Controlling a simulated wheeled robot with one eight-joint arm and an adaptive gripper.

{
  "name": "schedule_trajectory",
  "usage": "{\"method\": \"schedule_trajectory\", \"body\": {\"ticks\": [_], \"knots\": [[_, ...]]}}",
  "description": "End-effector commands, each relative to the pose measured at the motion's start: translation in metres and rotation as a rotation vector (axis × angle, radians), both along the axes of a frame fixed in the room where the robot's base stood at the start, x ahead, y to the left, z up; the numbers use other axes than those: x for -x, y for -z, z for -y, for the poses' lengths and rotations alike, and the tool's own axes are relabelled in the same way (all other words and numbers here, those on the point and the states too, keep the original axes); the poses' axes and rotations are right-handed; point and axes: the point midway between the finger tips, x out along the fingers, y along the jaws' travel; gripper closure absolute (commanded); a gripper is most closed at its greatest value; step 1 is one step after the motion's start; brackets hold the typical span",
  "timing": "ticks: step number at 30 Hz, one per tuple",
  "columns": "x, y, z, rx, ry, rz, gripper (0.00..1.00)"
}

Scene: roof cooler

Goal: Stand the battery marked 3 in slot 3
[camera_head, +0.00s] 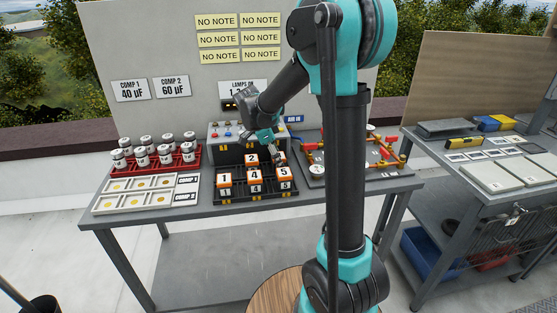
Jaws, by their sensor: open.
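Several orange batteries with white number labels stand in a black rack (240,199) on the grey bench. The small yellow slot labels along the rack's front edge are too small to read surely. My gripper (277,156) is open, pointing down over the back right of the rack.
A control box (222,133) with buttons stands behind the rack. A red tray of white cylinders (166,153) and pale slotted boards (133,196) lie left. A board with red and brass pipework (352,172) is right. Another bench (470,155) stands farther right.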

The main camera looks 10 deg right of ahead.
Motion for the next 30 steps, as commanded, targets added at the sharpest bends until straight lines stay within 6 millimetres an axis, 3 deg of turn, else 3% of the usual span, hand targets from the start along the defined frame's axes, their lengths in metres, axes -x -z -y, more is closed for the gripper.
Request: {"method": "schedule_trajectory", "body": {"ticks": [8,21,30], "knots": [[0.0,-0.017,-0.006,0.0,-0.001,0.0,0.44],[0.0,-0.095,-0.039,0.0,-0.002,0.0,0.44],[0.0,-0.114,-0.046,0.0,0.0,0.0,0.44]]}}
